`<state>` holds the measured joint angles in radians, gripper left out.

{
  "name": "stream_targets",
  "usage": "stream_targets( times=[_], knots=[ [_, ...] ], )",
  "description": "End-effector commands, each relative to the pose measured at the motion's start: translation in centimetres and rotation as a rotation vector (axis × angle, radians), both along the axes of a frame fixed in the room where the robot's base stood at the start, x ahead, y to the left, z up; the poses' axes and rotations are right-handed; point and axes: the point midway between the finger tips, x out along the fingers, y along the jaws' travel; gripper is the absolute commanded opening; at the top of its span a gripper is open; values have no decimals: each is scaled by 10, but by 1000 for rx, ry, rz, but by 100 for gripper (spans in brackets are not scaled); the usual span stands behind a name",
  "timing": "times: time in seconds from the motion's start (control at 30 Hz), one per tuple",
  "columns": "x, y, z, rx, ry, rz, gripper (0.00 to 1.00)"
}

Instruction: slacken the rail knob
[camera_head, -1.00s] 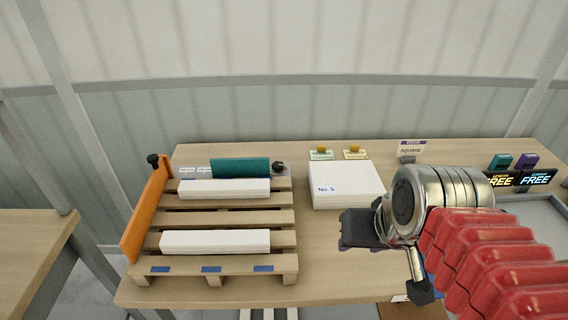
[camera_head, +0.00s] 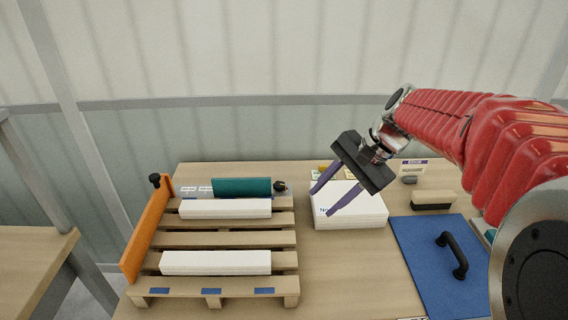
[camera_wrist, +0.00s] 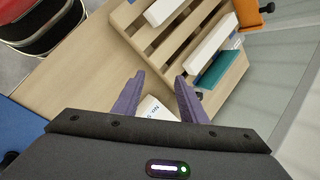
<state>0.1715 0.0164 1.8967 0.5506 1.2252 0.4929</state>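Two dark knobs show in the head view. One black knob (camera_head: 281,186) is at the right end of the teal rail (camera_head: 240,187), at the back of the pallet. Another black knob (camera_head: 155,180) is at the far end of the orange rail (camera_head: 147,230) along the pallet's left side. I cannot tell which one the task names. My gripper (camera_head: 322,201) is open and empty, its purple fingers pointing down-left over the white stack, right of the teal rail's knob and apart from it. In the wrist view the teal rail (camera_wrist: 215,70) lies beyond the fingers (camera_wrist: 159,76).
The wooden pallet (camera_head: 220,280) bears two white stacks (camera_head: 215,263). A white stack (camera_head: 370,216) marked "No." stands right of it. A blue board (camera_head: 415,260) with a black handle (camera_head: 453,255) and a brush-like block (camera_head: 431,200) are further right.

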Motion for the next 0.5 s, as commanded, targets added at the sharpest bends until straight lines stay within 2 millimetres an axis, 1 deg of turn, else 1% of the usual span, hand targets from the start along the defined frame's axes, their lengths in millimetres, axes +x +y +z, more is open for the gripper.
stream_targets(
  times=[0.03, 0.1, 0.27, 0.5],
  knots=[
    [11, 0, -4, 30, 29, -27, 38],
    [26, 0, -7, 76, 66, -67, 38],
    [58, 0, -15, 181, 153, -153, 38],
    [107, -6, -32, 337, 283, -276, 38]
  ],
)
